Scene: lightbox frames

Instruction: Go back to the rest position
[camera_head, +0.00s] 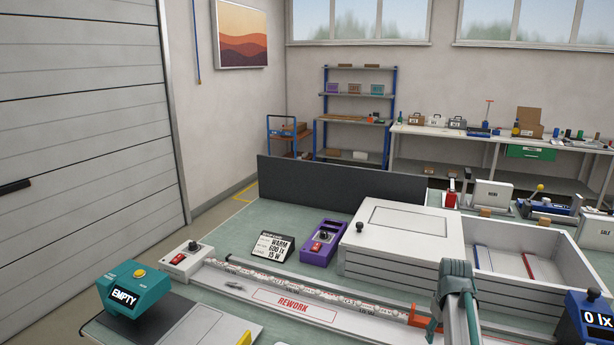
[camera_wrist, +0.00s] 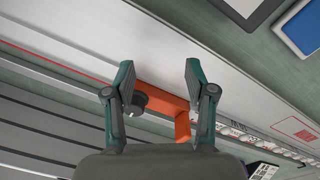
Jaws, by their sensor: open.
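My gripper (camera_wrist: 158,82) is open in the wrist view, its two teal fingers wide apart. An orange bracket (camera_wrist: 178,104) with a dark round knob (camera_wrist: 138,102) shows between and beyond the fingers. No finger is shut on either one. The left finger overlaps the knob's edge in the picture; I cannot tell whether they touch. In the head view my gripper (camera_head: 453,328) points down at the lower right, beside the orange bracket (camera_head: 421,317) at the right end of the rail. The fingertips are partly cut off there.
A white lightbox (camera_head: 395,222) with a knobbed lid and an open white tray (camera_head: 560,268) stand behind my gripper. A blue 0 lx meter (camera_head: 590,318) stands right.

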